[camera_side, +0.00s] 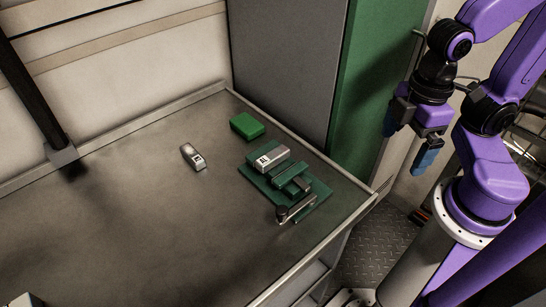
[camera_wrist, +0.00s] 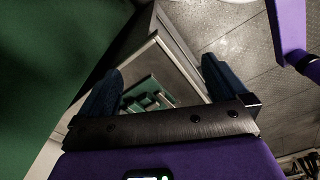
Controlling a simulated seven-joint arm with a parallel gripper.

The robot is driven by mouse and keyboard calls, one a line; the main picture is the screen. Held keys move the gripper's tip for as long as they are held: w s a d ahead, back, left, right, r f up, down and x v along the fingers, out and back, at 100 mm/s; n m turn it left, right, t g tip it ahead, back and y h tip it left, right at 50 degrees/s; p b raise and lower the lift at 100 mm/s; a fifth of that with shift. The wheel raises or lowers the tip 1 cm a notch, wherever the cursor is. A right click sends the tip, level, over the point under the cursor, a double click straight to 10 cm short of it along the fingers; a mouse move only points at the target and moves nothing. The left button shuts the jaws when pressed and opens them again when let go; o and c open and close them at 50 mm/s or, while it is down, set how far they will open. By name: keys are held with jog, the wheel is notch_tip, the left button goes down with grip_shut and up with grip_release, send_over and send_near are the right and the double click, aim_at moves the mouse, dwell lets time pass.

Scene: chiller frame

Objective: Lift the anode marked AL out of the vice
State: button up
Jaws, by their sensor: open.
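A green vice (camera_side: 292,179) with a flat base and a crank handle at its front stands near the right edge of the bench. A pale grey block with a white label, the anode (camera_side: 274,155), sits in the vice at its far end; the dark marking looks like AL but is small. My gripper (camera_side: 407,148) is open and empty, with blue fingers, in the air to the right of the bench and well away from the vice. In the wrist view, the vice (camera_wrist: 147,94) shows small and distant between the fingers of my gripper (camera_wrist: 160,70); the anode is unclear there.
A second small grey piece with a label (camera_side: 194,157) lies loose on the bench, left of the vice. A green block (camera_side: 246,126) lies behind the vice. A green panel (camera_side: 372,85) rises behind the bench's right end. The bench's left and middle are mostly clear.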

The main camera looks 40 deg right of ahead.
notch_tip(320, 180, up, 8)
jog(key=m, duration=1.3)
send_over(273, 154)
notch_tip(273, 154, down, 12)
jog(key=shift+w+d+f, duration=0.1)
jog(key=shift+w+f, duration=0.05)
jog(key=shift+f, duration=0.05)
jog(key=shift+s+f, duration=0.2)
jog(key=shift+f, duration=2.5)
jog(key=c, duration=0.9)
jog(key=shift+o, duration=0.2)
jog(key=shift+r, duration=0.1)
